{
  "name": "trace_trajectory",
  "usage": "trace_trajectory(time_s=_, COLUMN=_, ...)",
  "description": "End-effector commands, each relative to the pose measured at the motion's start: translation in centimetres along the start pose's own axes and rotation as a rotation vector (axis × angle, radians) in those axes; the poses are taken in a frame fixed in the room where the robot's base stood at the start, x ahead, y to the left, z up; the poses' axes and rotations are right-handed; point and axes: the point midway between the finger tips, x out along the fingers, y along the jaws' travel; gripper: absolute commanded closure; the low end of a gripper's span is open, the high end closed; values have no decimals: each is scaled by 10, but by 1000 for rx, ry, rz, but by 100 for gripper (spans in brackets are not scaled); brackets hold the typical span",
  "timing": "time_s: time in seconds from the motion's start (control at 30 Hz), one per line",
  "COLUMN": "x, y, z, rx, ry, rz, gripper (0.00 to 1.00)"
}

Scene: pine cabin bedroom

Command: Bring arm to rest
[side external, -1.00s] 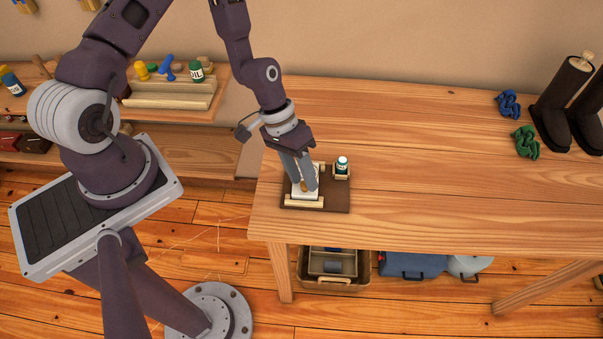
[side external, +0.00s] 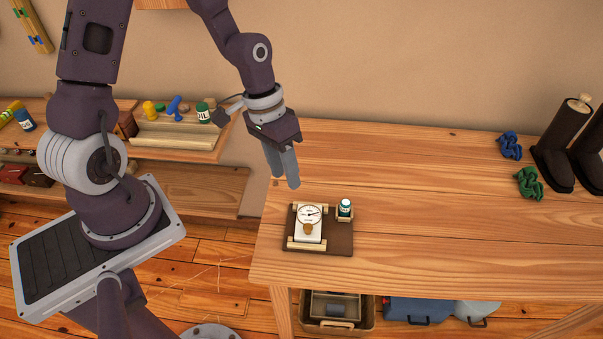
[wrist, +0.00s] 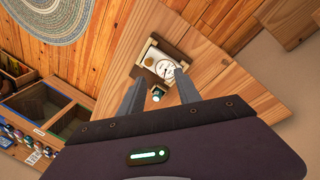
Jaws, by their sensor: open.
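My gripper (side external: 284,181) hangs above the left end of the wooden workbench (side external: 430,215), fingers pointing down. It is empty and apart from everything below it. In the wrist view the two fingers (wrist: 158,95) stand spread, with clear space between them. Below, a white device with a round dial and a brown knob (side external: 309,222) lies on a brown board (side external: 340,240), between light wooden strips. The device also shows in the wrist view (wrist: 158,62).
Blue (side external: 510,145) and green (side external: 528,183) knotted ropes and dark boots (side external: 556,145) are at the bench's right. A shelf (side external: 180,135) with a green can (side external: 203,112) is at left. A crate (side external: 337,310) sits under the bench. The bench middle is clear.

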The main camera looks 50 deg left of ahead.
Motion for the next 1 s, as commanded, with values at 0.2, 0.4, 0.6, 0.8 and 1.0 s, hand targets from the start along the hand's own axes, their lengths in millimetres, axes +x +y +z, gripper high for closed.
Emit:
trace_trajectory(time_s=0.2, x=-123, y=13, z=30, rx=78, ry=172, rz=-243, gripper=60)
trace_trajectory(time_s=0.4, x=-196, y=34, z=93, rx=78, ry=355, rz=-259, gripper=60)
trace_trajectory(time_s=0.6, x=-216, y=40, z=128, rx=77, ry=430, rz=-214, gripper=60)
trace_trajectory(time_s=0.8, x=-216, y=41, z=130, rx=76, ry=433, rz=-211, gripper=60)
trace_trajectory(time_s=1.0, x=-216, y=41, z=130, rx=76, ry=434, rz=-212, gripper=60)
